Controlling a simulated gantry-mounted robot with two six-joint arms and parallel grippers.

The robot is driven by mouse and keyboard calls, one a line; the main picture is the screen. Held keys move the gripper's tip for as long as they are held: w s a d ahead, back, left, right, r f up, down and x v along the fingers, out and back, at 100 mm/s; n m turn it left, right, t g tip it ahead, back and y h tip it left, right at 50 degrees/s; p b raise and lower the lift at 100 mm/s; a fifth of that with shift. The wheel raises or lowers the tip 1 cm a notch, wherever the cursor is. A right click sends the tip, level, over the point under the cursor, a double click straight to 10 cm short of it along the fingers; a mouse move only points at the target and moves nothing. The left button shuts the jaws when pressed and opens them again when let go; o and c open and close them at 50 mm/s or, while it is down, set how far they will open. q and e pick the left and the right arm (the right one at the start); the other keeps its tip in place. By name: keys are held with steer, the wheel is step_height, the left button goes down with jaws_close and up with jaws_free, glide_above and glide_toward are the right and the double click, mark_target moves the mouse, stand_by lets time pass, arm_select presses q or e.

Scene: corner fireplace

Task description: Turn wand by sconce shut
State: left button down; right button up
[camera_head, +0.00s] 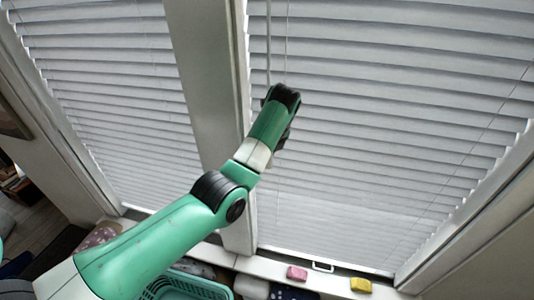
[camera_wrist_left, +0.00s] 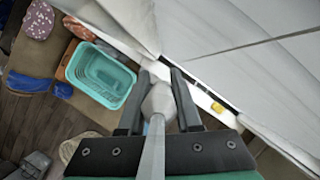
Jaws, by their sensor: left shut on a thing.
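The wand (camera_head: 268,45) is a thin pale rod hanging in front of the right blind (camera_head: 390,130), near that blind's left edge. My left gripper (camera_head: 285,98) is at the wand's lower part, up against the blind. In the left wrist view the gripper's two dark fingers (camera_wrist_left: 158,100) are on either side of the wand's grey faceted end (camera_wrist_left: 159,101), shut on it. The wand's shaft (camera_wrist_left: 153,150) runs from there toward the camera. The right blind's slats are tilted, with shadow lines between them. No sconce shows. My right gripper is not in view.
A left blind (camera_head: 105,90) hangs beyond a pale window post (camera_head: 205,80). On the sill are a pink block (camera_head: 297,273) and a yellow block (camera_head: 361,285). A teal basket (camera_head: 185,288) is below; it also shows in the left wrist view (camera_wrist_left: 100,75).

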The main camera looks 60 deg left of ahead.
arm_select(q)
steer(key=shift+s+r+n+g, duration=0.15)
steer(key=shift+n+g, duration=0.45)
steer(key=shift+n, duration=1.1)
steer(key=c, duration=0.6)
jaws_free()
